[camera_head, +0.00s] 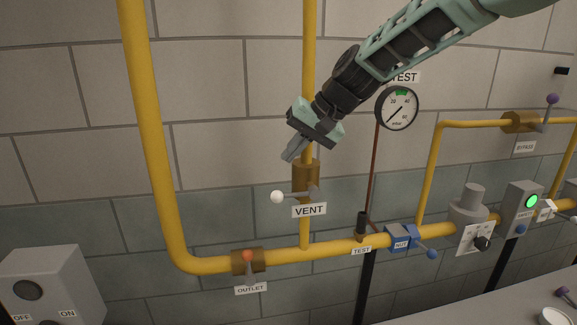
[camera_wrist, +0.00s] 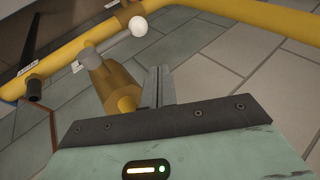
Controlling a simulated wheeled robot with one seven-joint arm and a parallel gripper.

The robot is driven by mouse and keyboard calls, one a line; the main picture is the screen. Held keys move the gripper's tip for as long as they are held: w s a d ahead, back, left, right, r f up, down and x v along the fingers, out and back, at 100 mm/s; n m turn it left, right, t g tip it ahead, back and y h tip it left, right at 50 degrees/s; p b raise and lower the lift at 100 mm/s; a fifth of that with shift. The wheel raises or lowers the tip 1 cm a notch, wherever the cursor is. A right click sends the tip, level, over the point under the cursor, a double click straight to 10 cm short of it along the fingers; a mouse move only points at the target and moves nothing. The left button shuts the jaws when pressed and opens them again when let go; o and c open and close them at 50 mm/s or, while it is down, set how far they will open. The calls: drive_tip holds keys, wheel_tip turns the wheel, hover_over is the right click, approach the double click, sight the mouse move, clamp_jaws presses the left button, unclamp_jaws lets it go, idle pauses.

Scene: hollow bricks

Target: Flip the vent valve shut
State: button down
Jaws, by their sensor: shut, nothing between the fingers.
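The vent valve (camera_head: 306,176) is a brass body on the vertical yellow pipe, just above the VENT label (camera_head: 309,210). Its lever with a white ball knob (camera_head: 277,197) lies across the pipe, with the knob to the left. In the wrist view the brass valve body (camera_wrist: 122,88) is left of my fingers and the white knob (camera_wrist: 138,26) is beyond them. My gripper (camera_head: 292,153) is shut and empty, in front of the pipe just above and left of the valve body. Its closed fingers show in the wrist view (camera_wrist: 158,86). I cannot tell whether they touch the valve.
A TEST gauge (camera_head: 397,108) hangs to the right. A blue valve (camera_head: 402,238), a regulator (camera_head: 471,218) and the bypass valve (camera_head: 521,122) stand further right. An OFF/ON box (camera_head: 60,285) is lower left.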

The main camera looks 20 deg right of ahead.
drive_tip(key=a+b+v, duration=0.1)
drive_tip(key=v, duration=0.6)
drive_tip(key=shift+r+b, duration=0.4)
drive_tip(key=shift+r, duration=0.05)
drive_tip(key=shift+a, duration=0.15)
drive_tip(key=s+a+f+n+g+h+b, duration=0.1)
drive_tip(key=s+a+f+n+g+b, duration=0.1)
drive_tip(key=s+a+f, duration=0.4)
drive_tip(key=s+a+f+n+g+h+b, duration=0.1)
drive_tip(key=s+a+f+n, duration=0.1)
drive_tip(key=s+f, duration=0.7)
drive_tip(key=s+d+f+n+h+b, duration=0.1)
drive_tip(key=s+f+n, duration=0.1)
drive_tip(key=s+f, duration=0.3)
drive_tip(key=s+d+f+n+g+h+b, duration=0.1)
drive_tip(key=s+f, duration=0.5)
drive_tip(key=s, duration=0.7)
drive_tip(key=shift+d+f+n+h, duration=0.25)
drive_tip(key=shift+d+n+h, duration=0.5)
drive_tip(key=shift+n, duration=0.45)
